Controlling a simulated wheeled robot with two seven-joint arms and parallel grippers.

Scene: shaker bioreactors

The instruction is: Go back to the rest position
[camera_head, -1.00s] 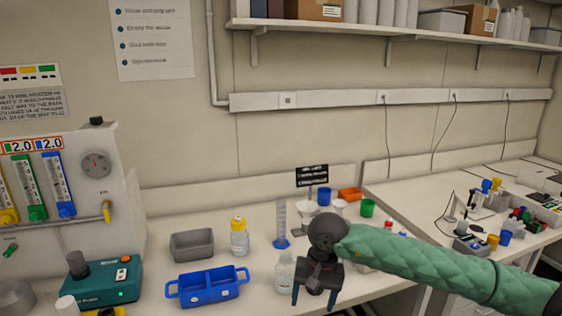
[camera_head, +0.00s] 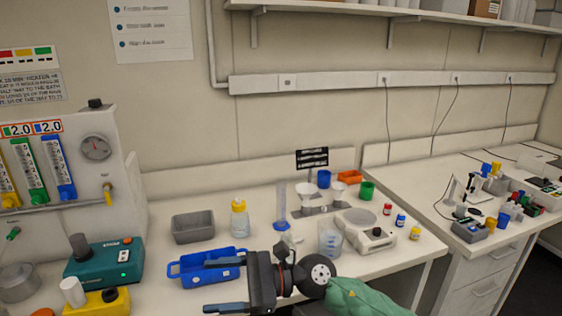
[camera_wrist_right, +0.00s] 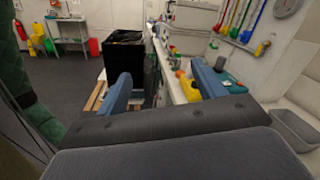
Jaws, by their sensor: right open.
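My right gripper (camera_head: 226,284) is in the lower middle of the head view, with its arm coming in from the lower right. Its two blue fingers point left, spread apart and empty, in front of the blue two-part tray (camera_head: 190,278) and partly over its right end. In the right wrist view the two fingers (camera_wrist_right: 165,92) also stand wide apart with nothing between them. My left gripper is not in view.
The bench holds a grey bin (camera_head: 193,229), a yellow-capped bottle (camera_head: 240,222), a measuring cylinder (camera_head: 282,208), a beaker (camera_head: 330,240) and a white balance-like device (camera_head: 366,232). A teal device (camera_head: 104,266) stands left. A black bin (camera_wrist_right: 124,62) shows in the wrist view.

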